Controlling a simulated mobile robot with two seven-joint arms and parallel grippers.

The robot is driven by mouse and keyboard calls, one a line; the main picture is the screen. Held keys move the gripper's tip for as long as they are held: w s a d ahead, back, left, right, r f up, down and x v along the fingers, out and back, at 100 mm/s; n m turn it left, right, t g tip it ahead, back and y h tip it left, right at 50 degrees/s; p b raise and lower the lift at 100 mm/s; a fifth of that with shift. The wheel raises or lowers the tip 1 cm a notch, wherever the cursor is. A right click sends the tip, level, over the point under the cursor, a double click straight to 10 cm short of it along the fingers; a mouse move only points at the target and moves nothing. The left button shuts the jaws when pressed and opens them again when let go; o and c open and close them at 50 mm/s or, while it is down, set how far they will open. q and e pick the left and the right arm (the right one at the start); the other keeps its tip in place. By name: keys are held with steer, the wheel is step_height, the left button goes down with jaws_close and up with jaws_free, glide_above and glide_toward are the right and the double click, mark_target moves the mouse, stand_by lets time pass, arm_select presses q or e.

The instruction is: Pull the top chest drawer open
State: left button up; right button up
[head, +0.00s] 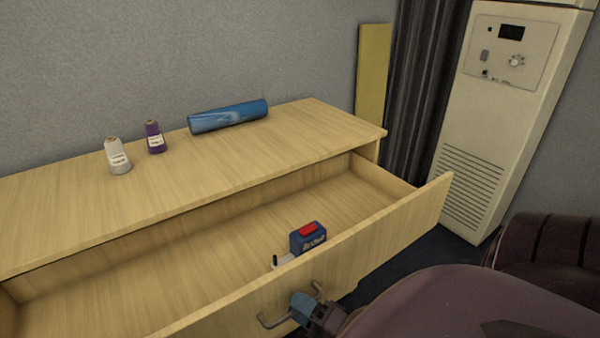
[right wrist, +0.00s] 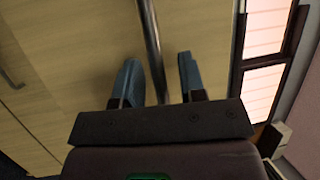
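The light wood chest (head: 290,150) has its top drawer (head: 400,222) pulled well out, and its inside shows. A metal bar handle (head: 275,322) is on the drawer front; it also shows in the right wrist view (right wrist: 152,45). My right gripper (head: 304,306) is at this handle. In the right wrist view its two blue fingers (right wrist: 160,80) stand on either side of the bar, with a gap left, so it is open around the bar and not clamped. My left gripper is not in view.
A blue box with a red top (head: 308,238) and a small white item (head: 283,261) are in the drawer. On the chest top are a white spool (head: 117,157), a purple spool (head: 154,137) and a blue roll (head: 228,116). A tall white cabinet unit (head: 500,100) stands at right.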

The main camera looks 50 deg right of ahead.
steer(key=b+v, duration=0.1)
steer(key=v, duration=0.9)
steer(key=shift+s, duration=0.4)
steer(key=shift+f, duration=0.1)
